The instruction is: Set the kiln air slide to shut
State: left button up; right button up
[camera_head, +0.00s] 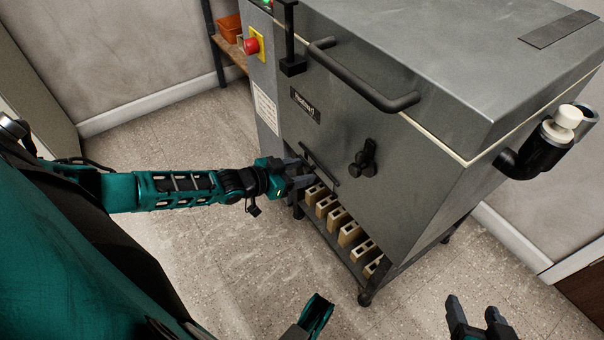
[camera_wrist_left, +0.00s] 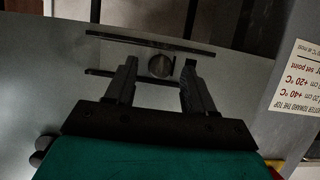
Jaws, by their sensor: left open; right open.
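The grey kiln (camera_head: 390,130) stands in front of me. The air slide appears to be the dark strip (camera_head: 322,166) low on its front panel; it also shows in the left wrist view (camera_wrist_left: 150,42). A round metal knob (camera_wrist_left: 160,66) sits at a slot beside the strip. My left gripper (camera_head: 306,174) is at the panel by this strip. In the left wrist view my left gripper (camera_wrist_left: 160,64) is open, with the knob between its fingertips and gaps on both sides. My right gripper (camera_head: 474,308) is open and empty, low and away from the kiln.
A black handle (camera_head: 365,80) and a black latch (camera_head: 364,158) are on the kiln front. A red button (camera_head: 251,46) is at its left corner. Pale bricks (camera_head: 350,233) stand under the kiln. A pipe (camera_head: 535,150) sticks out at right. The floor (camera_head: 200,270) is clear.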

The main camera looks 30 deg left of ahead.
pick_arm(q)
jog(key=shift+w+d+f, duration=0.2)
jog(key=shift+w, duration=0.35)
jog(key=shift+c, duration=0.5)
grip_shut()
